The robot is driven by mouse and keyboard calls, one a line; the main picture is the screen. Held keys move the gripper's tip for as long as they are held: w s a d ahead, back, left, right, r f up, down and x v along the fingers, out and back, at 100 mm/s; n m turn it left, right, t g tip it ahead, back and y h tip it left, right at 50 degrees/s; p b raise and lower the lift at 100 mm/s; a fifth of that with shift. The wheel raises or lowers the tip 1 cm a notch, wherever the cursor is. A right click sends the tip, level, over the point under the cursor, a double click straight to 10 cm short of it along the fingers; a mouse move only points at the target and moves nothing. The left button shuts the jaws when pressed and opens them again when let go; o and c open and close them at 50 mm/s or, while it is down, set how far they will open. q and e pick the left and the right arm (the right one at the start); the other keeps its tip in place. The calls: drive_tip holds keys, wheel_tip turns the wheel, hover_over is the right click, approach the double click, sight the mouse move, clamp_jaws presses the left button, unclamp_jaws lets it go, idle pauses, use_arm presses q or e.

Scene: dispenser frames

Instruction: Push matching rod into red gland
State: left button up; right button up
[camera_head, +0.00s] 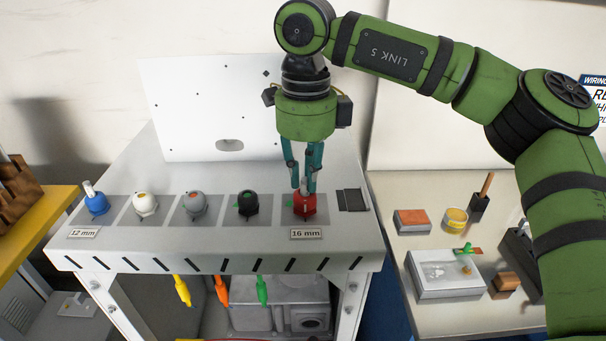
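The red gland (305,206) sits at the right end of a row of glands on the grey bench, behind a "16 mm" label (306,233). My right gripper (303,186) points down right above it, with its teal fingertips at the gland's top. A small pale grey piece, perhaps a rod end, shows between the fingertips. I cannot tell whether the fingers press on it or how deep it sits. A grey rod (88,187) stands tilted in the blue gland (97,205) at the left end. My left gripper is out of view.
White (145,204), grey (194,204) and black (248,203) glands stand between the blue and red ones. Yellow, orange and green items (262,291) hang below the bench's front edge. A side table at right holds a tray (440,289) and several small items.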

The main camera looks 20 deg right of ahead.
sight(305, 179)
drive_tip(key=shift+o, duration=0.4)
drive_tip(key=shift+s+r, duration=0.1)
drive_tip(key=shift+a+r, duration=0.1)
drive_tip(key=shift+r, duration=0.05)
wheel_tip(305, 179, up, 12)
drive_tip(key=shift+f, duration=0.2)
